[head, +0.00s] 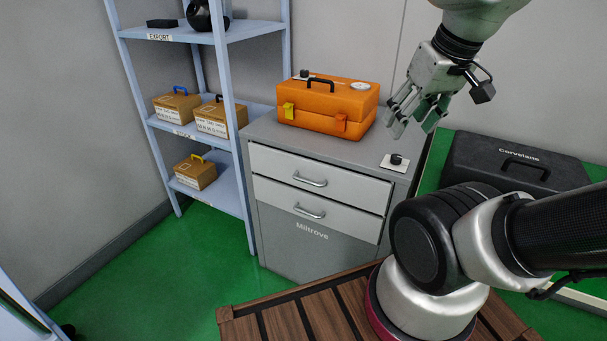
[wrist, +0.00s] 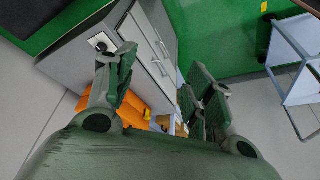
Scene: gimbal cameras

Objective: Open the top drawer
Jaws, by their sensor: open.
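The top drawer (head: 335,183) is the upper light grey front of a grey cabinet (head: 290,238), and it is shut. Its curved silver handle (head: 310,180) sits near the middle of the front. A second drawer (head: 330,213) with a like handle (head: 309,212) lies below it, also shut. My gripper (head: 411,122) hangs open and empty above the cabinet's right end, up and to the right of the top handle and apart from it. In the wrist view the cabinet (wrist: 95,55) shows tilted, with both open fingers in front of it.
An orange toolbox (head: 325,105) stands on the cabinet top, with a small black knob on a white plate (head: 395,163) at the right. A blue-grey shelf (head: 225,190) with boxes stands at left. A black case (head: 515,165) is at right. Green floor is clear at left.

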